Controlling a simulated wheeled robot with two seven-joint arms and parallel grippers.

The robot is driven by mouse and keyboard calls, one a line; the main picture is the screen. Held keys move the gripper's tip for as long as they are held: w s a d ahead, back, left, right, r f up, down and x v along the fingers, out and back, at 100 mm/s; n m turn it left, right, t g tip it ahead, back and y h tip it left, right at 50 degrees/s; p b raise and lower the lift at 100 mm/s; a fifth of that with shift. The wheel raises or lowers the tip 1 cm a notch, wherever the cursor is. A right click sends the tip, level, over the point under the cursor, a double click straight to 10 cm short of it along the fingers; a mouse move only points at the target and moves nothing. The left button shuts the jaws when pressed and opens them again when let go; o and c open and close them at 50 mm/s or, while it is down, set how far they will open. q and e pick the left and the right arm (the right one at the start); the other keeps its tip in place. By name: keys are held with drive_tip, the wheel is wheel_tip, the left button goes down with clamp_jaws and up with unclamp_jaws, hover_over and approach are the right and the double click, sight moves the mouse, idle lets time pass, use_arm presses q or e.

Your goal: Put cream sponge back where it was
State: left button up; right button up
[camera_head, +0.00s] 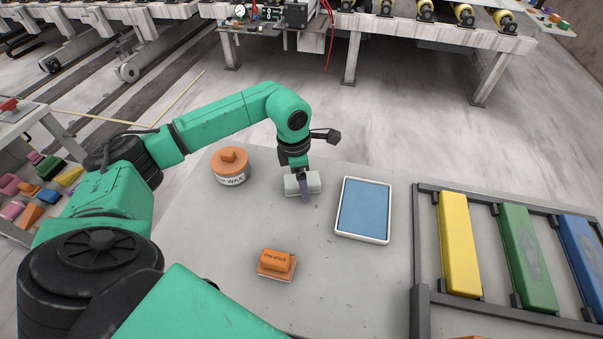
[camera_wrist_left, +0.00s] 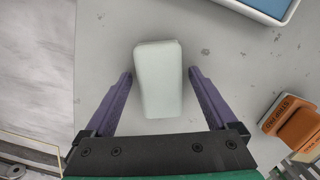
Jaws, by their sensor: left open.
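The cream sponge (camera_head: 314,182) is a pale rounded block on the grey stone slab, between the wax tub and the blue tray. In the left wrist view the sponge (camera_wrist_left: 158,90) lies between the two purple fingers, with a visible gap on each side. My left gripper (camera_head: 304,195) is open above and around the sponge, pointing down. The gripper also shows in the left wrist view (camera_wrist_left: 160,74). In the head view the gripper hides the middle of the sponge. My right gripper is in neither view.
An orange-lidded wax tub (camera_head: 231,178) stands left of the sponge. A white-rimmed blue tray (camera_head: 388,210) lies to its right. An orange block (camera_head: 276,262) sits nearer the front. A dark rack (camera_head: 422,240) with yellow, green and blue bars is at the right. The slab's front-left is clear.

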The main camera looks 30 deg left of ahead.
sight(296, 179)
use_arm(q)
drive_tip(key=shift+r+b, duration=0.35)
drive_tip(key=shift+r, duration=0.2)
wheel_tip(296, 179, up, 11)
drive_tip(key=a+b, duration=0.1)
drive_tip(key=b, duration=0.1)
drive_tip(key=shift+s, duration=0.45)
drive_tip(key=shift+a, duration=0.1)
